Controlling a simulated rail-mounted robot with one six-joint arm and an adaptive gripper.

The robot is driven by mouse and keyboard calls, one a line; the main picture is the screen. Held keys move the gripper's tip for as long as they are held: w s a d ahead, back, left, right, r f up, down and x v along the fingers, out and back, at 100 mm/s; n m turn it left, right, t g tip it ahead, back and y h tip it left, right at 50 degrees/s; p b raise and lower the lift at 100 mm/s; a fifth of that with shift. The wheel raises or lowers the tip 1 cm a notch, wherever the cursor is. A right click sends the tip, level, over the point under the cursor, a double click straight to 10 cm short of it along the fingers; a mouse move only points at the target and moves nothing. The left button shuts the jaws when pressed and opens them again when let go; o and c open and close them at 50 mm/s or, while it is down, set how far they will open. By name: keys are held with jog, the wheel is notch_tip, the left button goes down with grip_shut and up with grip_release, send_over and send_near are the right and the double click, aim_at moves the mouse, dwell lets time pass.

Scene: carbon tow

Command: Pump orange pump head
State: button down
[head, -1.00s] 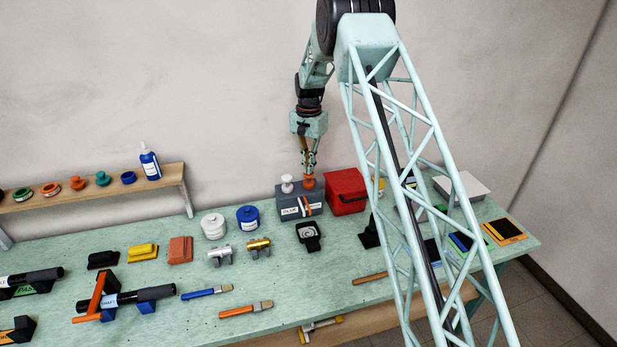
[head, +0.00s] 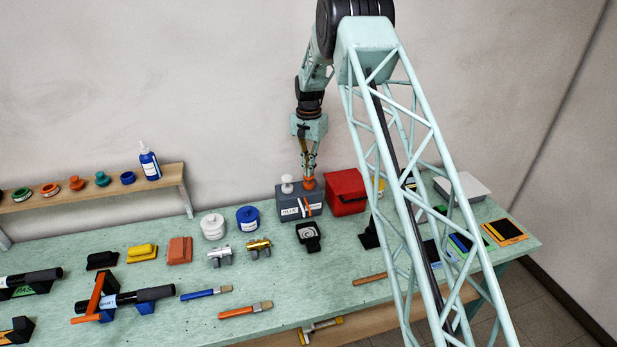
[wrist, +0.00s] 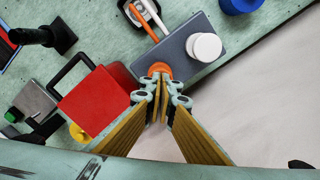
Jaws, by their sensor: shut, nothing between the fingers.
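The orange pump head (head: 309,184) sits on top of a grey box (head: 287,206) at the back of the bench. A white pump head (head: 287,183) stands beside it on the same box, to its left. My gripper (head: 308,172) points down right above the orange pump head, its fingers shut and empty. In the wrist view the fingertips (wrist: 160,82) meet over the orange pump head (wrist: 158,69) and partly hide it. They look to be at or touching its top; the exact contact cannot be told. The white pump head also shows in the wrist view (wrist: 204,47).
A red case (head: 346,191) with a black handle stands close to the right of the grey box. A blue jar (head: 248,218) and a white jar (head: 213,226) stand to the left. A black device (head: 309,236) lies in front. The wall is close behind.

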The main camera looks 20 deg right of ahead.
jog(key=shift+r+p, duration=0.35)
jog(key=shift+r, duration=0.85)
jog(key=shift+r, duration=0.1)
